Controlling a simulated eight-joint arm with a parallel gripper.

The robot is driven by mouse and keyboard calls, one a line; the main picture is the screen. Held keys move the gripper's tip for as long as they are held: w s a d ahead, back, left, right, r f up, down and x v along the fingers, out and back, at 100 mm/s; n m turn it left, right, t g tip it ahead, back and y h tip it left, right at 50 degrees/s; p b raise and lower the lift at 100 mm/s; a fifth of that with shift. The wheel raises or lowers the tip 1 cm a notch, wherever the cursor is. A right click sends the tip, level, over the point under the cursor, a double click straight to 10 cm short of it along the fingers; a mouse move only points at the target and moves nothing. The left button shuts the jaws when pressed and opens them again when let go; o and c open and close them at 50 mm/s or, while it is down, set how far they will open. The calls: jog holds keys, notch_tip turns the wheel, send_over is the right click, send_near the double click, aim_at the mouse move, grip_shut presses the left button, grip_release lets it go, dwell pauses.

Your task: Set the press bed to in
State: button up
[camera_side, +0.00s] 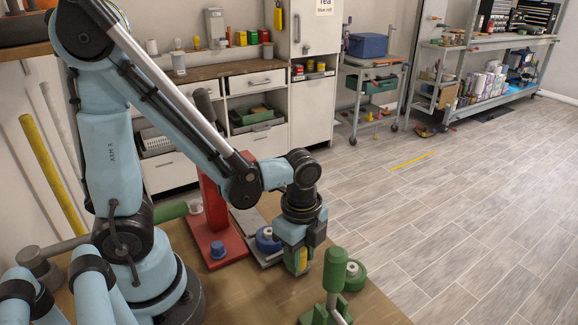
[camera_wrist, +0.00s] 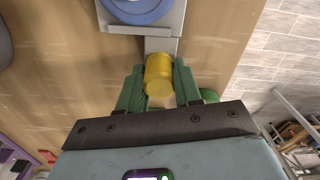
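The press is a red upright frame (camera_side: 213,205) on a red base, standing on the wooden bench. Its bed is a flat grey plate (camera_wrist: 172,20) that sticks out from the press toward my gripper. A blue round piece (camera_wrist: 138,8) lies on the bed and also shows in the side view (camera_side: 267,240). A yellow cylindrical handle (camera_wrist: 158,75) is at the bed's near end. My gripper (camera_wrist: 159,85) points down, its green fingers on both sides of the handle and seemingly touching it. In the side view my gripper (camera_side: 297,262) partly hides the handle.
A green lever tool (camera_side: 334,275) with a green wheel (camera_side: 355,273) stands just right of my gripper. A blue knob (camera_side: 218,249) sits on the red base. The bench (camera_side: 250,300) is bare in front. Cabinets, a cart and shelves stand behind.

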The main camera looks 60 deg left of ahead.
grip_shut()
jog(key=shift+a, duration=2)
jog(key=o, duration=0.7)
grip_release()
jog(key=shift+o, duration=0.2)
jog(key=shift+r, duration=0.1)
notch_tip(320, 180, up, 12)
